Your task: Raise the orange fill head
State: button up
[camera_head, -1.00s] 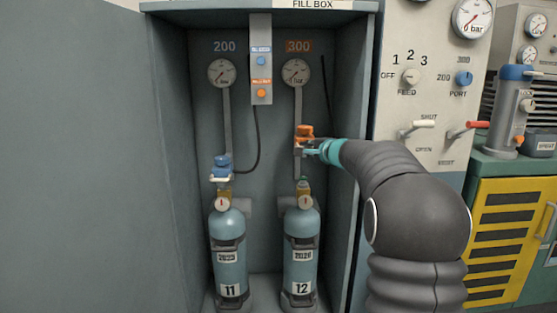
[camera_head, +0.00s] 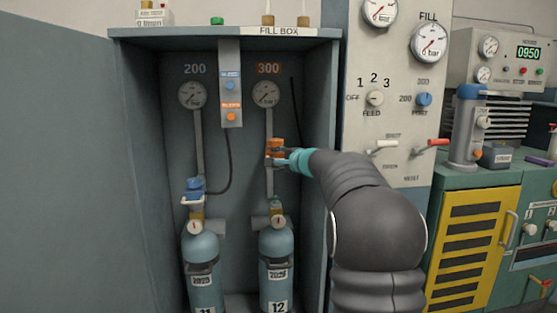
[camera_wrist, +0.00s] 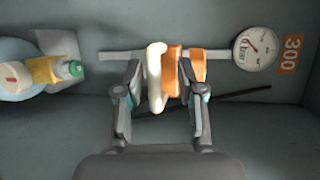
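The exact contact is partly hidden.
The blue fill head (camera_head: 194,187) sits low on cylinder 11 (camera_head: 201,250) to the left. The fill box side wall (camera_head: 320,210) is close to my arm. A panel with levers (camera_head: 386,146) stands to the right. A dark hose hangs at the back.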

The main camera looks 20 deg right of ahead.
jog(key=v, duration=1.2)
jog(key=shift+a, duration=0.1)
jog(key=s+a+f+n+g, duration=0.35)
jog(key=s+f, duration=0.25)
jog(key=f, duration=0.2)
jog(key=s+a+f+n+g, duration=0.3)
jog(key=s+a+f+g, duration=0.15)
jog(key=s+f, duration=0.2)
jog(key=s+a+f+n+h, duration=0.1)
jog(key=s+a+f+n, duration=0.1)
jog(key=s, duration=0.6)
jog(key=s+a+f+n+g, duration=0.1)
jog(key=s+a+f+n, duration=0.1)
jog(key=s+a+n, duration=0.3)
jog(key=s+a+f+n+g+h, duration=0.1)
jog(key=s+a, duration=0.4)
jog(key=s, duration=0.8)
jog(key=shift+s+f+n+h, duration=0.15)
jog(key=shift+f+n+h, duration=0.15)
jog(key=shift+f+n, duration=0.7)
jog(key=shift+a+r+n, duration=0.1)
jog(key=shift+r+n, duration=0.15)
